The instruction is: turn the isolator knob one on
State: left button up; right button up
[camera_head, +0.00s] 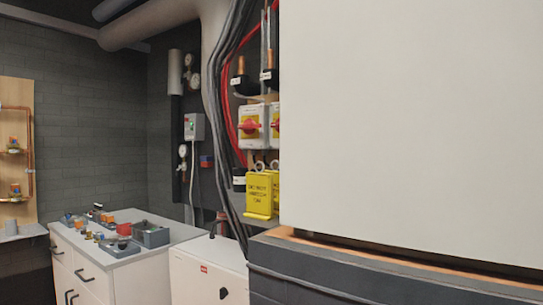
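An isolator switch (250,126) with a red knob on a yellow plate is mounted on the wall, left of a large pale panel. Its red knob lies roughly level across the plate. A second isolator (274,120) sits just to its right and is mostly hidden by the panel's edge. Yellow tags (260,194) with "do not switch on" style lettering hang below the isolators, apparently from padlocks. I cannot tell which isolator is number one. Neither of my grippers is in view.
A large pale panel (410,120) on a dark base (380,280) fills the right side. A white cabinet (205,277) stands below the isolators. Black and red cables run beside the isolators.

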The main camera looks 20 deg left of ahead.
aim_at(249, 127)
jog(key=i+j, duration=0.1)
jog(key=j, duration=0.35)
jog(key=i+j, duration=0.15)
jog(key=j, duration=0.25)
jog(key=i+j, duration=0.1)
jog(key=j, duration=0.35)
jog(key=i+j+z, duration=0.1)
jog(key=j, duration=0.3)
jog(key=i+j, duration=0.15)
jog(key=j, duration=0.3)
jog(key=i+j, duration=0.1)
jog(key=j, duration=0.35)
jog(key=i+j, duration=0.1)
jog(key=j, duration=0.3)
jog(key=i+j, duration=0.1)
jog(key=j, duration=0.35)
jog(key=z, duration=0.05)
